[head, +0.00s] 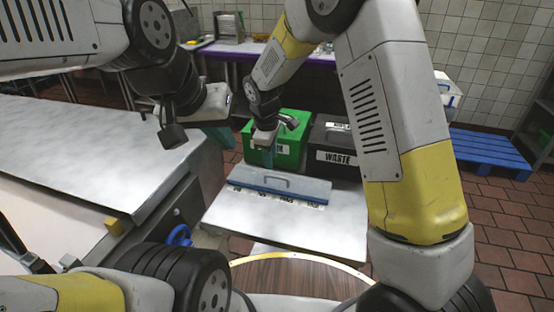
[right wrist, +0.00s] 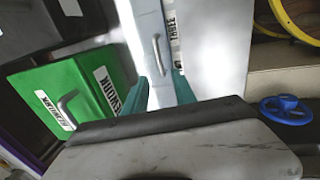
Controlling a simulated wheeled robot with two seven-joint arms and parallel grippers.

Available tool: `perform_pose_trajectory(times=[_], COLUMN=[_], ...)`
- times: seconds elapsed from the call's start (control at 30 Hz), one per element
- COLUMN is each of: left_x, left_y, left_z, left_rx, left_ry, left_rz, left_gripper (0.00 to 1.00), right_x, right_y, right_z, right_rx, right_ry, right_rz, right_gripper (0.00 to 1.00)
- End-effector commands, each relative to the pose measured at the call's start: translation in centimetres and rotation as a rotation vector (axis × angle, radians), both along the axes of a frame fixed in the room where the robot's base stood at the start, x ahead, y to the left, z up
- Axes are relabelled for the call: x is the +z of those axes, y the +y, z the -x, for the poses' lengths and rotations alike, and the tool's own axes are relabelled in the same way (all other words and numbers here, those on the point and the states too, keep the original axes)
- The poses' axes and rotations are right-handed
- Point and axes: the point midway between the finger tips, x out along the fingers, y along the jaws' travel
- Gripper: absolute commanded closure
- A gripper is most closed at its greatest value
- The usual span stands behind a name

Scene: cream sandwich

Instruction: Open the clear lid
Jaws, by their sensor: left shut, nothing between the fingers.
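The clear lid (head: 300,192) is a long, bluish, see-through cover with a handle (head: 272,181), lying down over a low labelled container on the small white table. In the right wrist view the lid (right wrist: 147,22) and its handle (right wrist: 156,55) show beyond my fingers. My right gripper (right wrist: 162,90) is open and empty, its two teal fingers apart. In the head view my right gripper (head: 264,158) hangs above and behind the lid, in front of the green bin. My left gripper (head: 224,137) is shut and empty, up and left of the lid.
A green bin (head: 291,142) and a black waste bin (head: 337,158) stand right behind the small table (head: 290,222). A long counter (head: 90,150) runs along the left. A blue valve wheel (head: 179,236) is at its near corner. The front of the small table is clear.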

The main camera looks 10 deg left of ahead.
Motion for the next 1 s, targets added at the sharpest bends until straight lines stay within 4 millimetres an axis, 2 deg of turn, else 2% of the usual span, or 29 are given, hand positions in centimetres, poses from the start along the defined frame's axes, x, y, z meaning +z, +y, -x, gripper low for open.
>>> perform_pose_trajectory(times=[0.4,0.57,0.8,0.83,1.0], left_x=[0.0,0.0,0.0,0.0,0.0], left_y=[0.0,0.0,0.0,0.0,0.0], left_z=[0.0,0.0,0.0,0.0,0.0], left_rx=[0.000,0.000,0.000,0.000,0.000], left_ry=[0.000,0.000,0.000,0.000,0.000], left_rz=[0.000,0.000,0.000,0.000,0.000], left_gripper=[1.00,1.00,1.00,1.00,1.00], right_x=[-6.1,-7.0,-7.1,-7.1,-7.1], right_y=[-0.3,-0.4,-0.4,-0.4,-0.4], right_z=[-1.1,-1.3,-1.4,-1.4,-1.4], right_rx=[-0.003,-0.004,-0.004,-0.004,-0.004], right_ry=[0.003,0.002,0.001,0.001,0.001], right_rz=[0.001,0.000,-0.001,-0.001,-0.001], right_gripper=[0.68,0.68,0.68,0.70,1.00])
